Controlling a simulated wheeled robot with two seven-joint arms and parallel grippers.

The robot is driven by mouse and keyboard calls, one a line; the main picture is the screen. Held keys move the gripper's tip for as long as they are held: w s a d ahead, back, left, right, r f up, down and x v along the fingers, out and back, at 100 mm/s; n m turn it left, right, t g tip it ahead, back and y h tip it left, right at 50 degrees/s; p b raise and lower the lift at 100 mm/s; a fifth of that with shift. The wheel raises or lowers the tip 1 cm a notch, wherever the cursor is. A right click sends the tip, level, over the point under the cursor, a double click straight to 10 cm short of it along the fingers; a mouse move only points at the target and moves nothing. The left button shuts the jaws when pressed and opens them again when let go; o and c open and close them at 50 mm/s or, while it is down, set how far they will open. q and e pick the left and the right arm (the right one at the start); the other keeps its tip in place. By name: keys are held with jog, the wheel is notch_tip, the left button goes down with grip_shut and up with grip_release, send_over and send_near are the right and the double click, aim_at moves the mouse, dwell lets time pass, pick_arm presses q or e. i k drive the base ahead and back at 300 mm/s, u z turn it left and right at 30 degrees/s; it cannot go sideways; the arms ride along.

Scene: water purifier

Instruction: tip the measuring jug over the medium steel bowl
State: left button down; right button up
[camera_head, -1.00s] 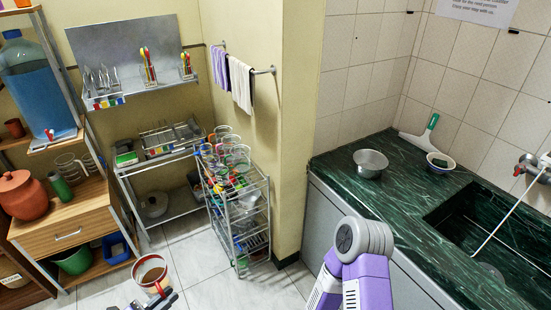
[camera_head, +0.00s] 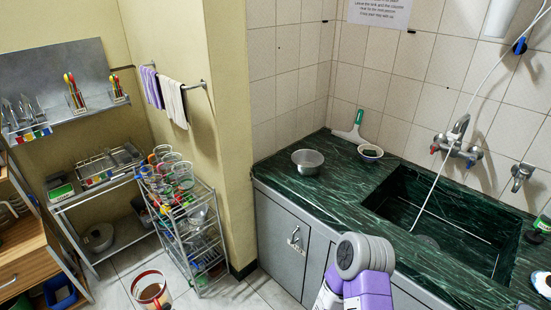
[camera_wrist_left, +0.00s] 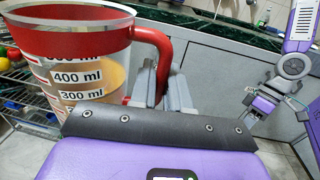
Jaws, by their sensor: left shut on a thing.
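The measuring jug (camera_head: 151,287) is clear with a red rim, red handle and printed ml marks. It shows large in the left wrist view (camera_wrist_left: 90,45), roughly upright with brownish contents. My left gripper (camera_wrist_left: 166,88) is shut on its red handle. A steel bowl (camera_head: 308,163) stands upright on the green counter, up and to the right of the jug in the head view, well apart from it. My right arm shows in front of the counter. In the left wrist view my right gripper (camera_wrist_left: 252,121) is small and dark, its jaws unclear.
The green counter (camera_head: 335,185) has a sink (camera_head: 440,220) with a tap (camera_head: 456,140). A small bowl (camera_head: 370,153) and a squeegee (camera_head: 350,132) lie behind the steel bowl. A wire cart (camera_head: 195,235) with glasses stands left of the counter. Floor shows between cart and cabinet.

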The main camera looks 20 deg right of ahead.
aim_at(305, 162)
jog(key=z, duration=1.25)
jog(key=i, duration=0.45)
